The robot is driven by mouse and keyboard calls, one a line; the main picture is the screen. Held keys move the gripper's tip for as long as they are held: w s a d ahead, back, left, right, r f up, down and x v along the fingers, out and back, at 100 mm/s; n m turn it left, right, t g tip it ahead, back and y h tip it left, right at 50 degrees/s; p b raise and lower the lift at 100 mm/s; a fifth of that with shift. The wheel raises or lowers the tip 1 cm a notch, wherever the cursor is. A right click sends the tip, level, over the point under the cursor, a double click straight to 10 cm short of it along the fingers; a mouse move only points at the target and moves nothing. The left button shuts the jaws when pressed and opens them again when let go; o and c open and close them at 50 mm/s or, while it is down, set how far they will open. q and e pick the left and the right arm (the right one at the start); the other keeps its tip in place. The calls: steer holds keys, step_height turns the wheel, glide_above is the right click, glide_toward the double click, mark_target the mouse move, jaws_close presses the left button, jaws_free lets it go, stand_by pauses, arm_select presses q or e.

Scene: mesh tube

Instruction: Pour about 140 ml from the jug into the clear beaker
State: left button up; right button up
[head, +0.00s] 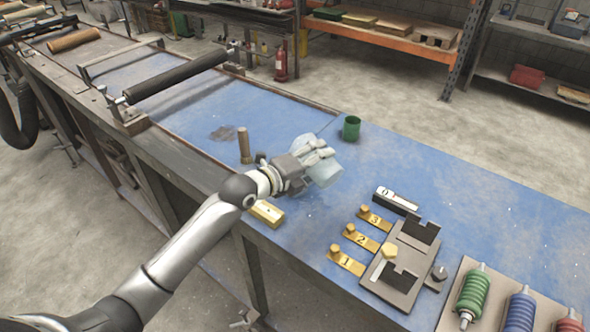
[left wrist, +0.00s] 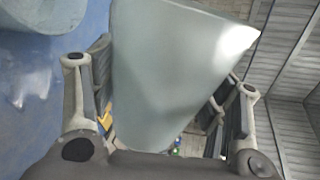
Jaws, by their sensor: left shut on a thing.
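My left gripper (head: 312,158) reaches over the blue bench and is shut on a pale, translucent vessel (head: 327,174), which I take to be the jug. In the left wrist view the jug (left wrist: 170,70) fills the space between the two fingers (left wrist: 160,105). The wrist view is rolled, with the bench on its left, and the jug's tilt is hard to judge. Another pale, rounded vessel (left wrist: 42,14), perhaps the clear beaker, is cut off at the top left there. In the head view I cannot separate it from the jug behind the gripper. The liquid level cannot be read. My right gripper is not in view.
A green cup (head: 351,127) stands behind the gripper. A brown cylinder (head: 244,146) and a brass block (head: 267,213) are near my arm. Numbered brass plates (head: 361,238), a grey fixture (head: 398,280) and coloured coils (head: 473,296) lie right. Bench surface (head: 480,205) is clear further right.

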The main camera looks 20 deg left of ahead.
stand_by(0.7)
arm_select(q)
steer(key=shift+m, duration=0.5)
steer(key=shift+s+d+r+m+t, duration=0.15)
steer(key=shift+r+m+t, duration=0.15)
steer(key=shift+m, duration=0.2)
steer(key=shift+r+m+y, duration=0.1)
steer(key=shift+m+y, duration=0.3)
steer(key=shift+m, duration=0.1)
steer(key=shift+w+f+m+t+b, duration=0.2)
steer(key=shift+f+m+t+b, duration=0.2)
steer(key=shift+m+b, duration=0.2)
steer(key=shift+f, duration=0.1)
stand_by(0.5)
